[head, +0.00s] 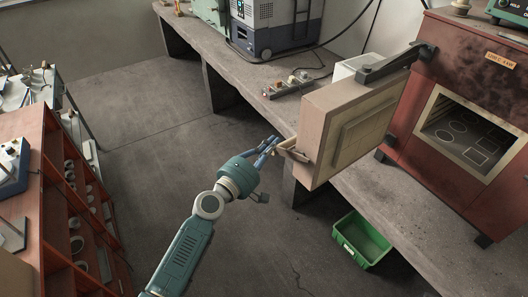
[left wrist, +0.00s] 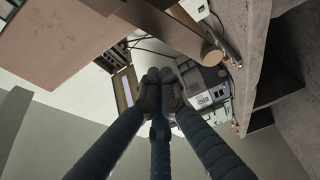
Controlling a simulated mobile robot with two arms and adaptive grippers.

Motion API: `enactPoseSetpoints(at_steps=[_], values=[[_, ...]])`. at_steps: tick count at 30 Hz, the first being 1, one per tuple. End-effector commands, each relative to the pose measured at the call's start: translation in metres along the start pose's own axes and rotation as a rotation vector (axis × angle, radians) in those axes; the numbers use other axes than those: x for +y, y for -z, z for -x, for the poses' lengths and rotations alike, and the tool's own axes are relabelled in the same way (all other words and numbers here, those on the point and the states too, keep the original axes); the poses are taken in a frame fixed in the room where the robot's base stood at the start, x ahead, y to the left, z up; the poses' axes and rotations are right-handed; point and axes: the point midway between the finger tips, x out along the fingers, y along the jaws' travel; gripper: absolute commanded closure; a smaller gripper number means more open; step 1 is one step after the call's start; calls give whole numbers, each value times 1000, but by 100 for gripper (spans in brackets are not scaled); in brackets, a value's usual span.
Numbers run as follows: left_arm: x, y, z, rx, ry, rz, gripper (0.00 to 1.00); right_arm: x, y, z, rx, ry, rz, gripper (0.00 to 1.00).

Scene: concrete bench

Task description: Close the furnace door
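The red furnace (head: 455,110) stands on the bench at the right, its opening (head: 472,132) uncovered. Its thick beige door (head: 352,125) is swung wide open to the left, out over the bench's front edge, held by a dark hinge arm at the top. A handle (head: 291,153) sticks out from the door's free edge. My left gripper (head: 270,146) is just left of that handle; whether they touch is unclear. In the left wrist view its fingertips (left wrist: 160,88) are together with nothing visible between them, and the door (left wrist: 60,40) is at upper left. My right gripper is not visible.
A green bin (head: 361,240) sits on the floor below the door. A power strip (head: 291,84) and a grey-blue machine (head: 268,25) are on the concrete bench (head: 225,65). A red shelf (head: 60,200) stands at the left. The floor between is open.

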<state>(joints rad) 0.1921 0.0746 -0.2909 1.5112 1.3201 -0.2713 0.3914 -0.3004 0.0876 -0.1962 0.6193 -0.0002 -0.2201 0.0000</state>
Motion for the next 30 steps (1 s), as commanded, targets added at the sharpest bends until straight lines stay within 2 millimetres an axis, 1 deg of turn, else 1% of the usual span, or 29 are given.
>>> enactPoseSetpoints(at_steps=[1, 3, 5, 6, 9, 13, 30], values=[[1, -1, -13, -1, 0, 1, 100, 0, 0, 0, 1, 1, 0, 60], [0, -1, -27, -2, -1, 1, 100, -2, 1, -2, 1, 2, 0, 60], [0, -3, -35, -3, 2, 2, 100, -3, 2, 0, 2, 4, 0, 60], [2, -12, -29, -3, 4, 3, 100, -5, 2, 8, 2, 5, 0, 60], [2, -25, -24, -2, 3, 1, 100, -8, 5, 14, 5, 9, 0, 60], [0, -34, -20, 0, 2, 0, 100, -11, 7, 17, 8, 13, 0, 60], [-1, -41, -19, 4, 1, -1, 100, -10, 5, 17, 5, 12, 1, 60]])
